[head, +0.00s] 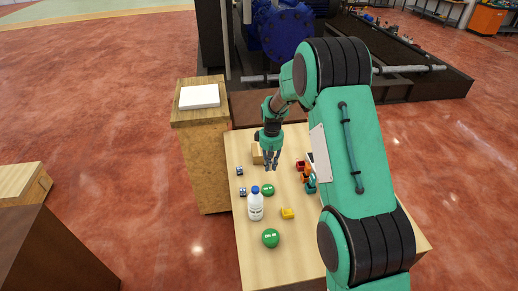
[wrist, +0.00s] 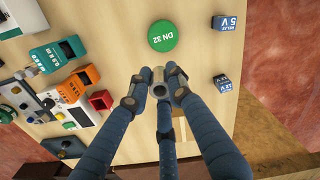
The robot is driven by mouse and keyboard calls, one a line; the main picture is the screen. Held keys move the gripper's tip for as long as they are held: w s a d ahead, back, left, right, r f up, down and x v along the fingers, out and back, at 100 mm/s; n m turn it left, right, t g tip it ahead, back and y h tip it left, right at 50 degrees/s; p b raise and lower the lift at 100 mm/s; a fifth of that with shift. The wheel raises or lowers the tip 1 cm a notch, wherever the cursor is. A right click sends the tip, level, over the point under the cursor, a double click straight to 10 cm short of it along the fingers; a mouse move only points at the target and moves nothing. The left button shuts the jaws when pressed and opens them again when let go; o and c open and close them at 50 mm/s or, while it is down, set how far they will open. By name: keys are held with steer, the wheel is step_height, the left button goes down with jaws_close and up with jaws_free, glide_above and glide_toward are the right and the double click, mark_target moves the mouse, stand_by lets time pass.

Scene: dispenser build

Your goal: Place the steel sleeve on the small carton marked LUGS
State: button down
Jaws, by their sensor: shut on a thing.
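My gripper (head: 270,162) is over the far part of the wooden table in the head view. In the wrist view its three dark fingers (wrist: 158,88) are shut on the steel sleeve (wrist: 158,76), a short grey tube seen open end on. The sleeve cannot be made out in the head view. A small tan carton (head: 257,154) stands by my gripper, just left of and behind the fingers. In the wrist view a tan box (wrist: 180,130) shows partly between the fingers, mostly hidden. No LUGS marking is readable, so I cannot confirm which carton it is.
A wooden stand (head: 201,151) with a white slab (head: 199,96) adjoins the table's left side.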

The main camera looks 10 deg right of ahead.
steer(key=shift+w+a+f, duration=0.2)
steer(key=shift+w+a, duration=0.1)
steer(key=shift+w, duration=0.25)
steer(key=shift+w+a+f, duration=0.2)
steer(key=shift+w+a, duration=0.05)
steer(key=shift+w, duration=0.25)
steer(key=p, duration=0.3)
glide_above(260, 153)
steer(key=shift+f, duration=0.7)
steer(key=shift+f, duration=0.1)
steer(key=shift+f+p, duration=0.55)
steer(key=shift+f, duration=1.1)
steer(key=shift+f, duration=0.2)
steer(key=c, duration=1.6)
jaws_free()
steer(key=shift+r, duration=0.2)
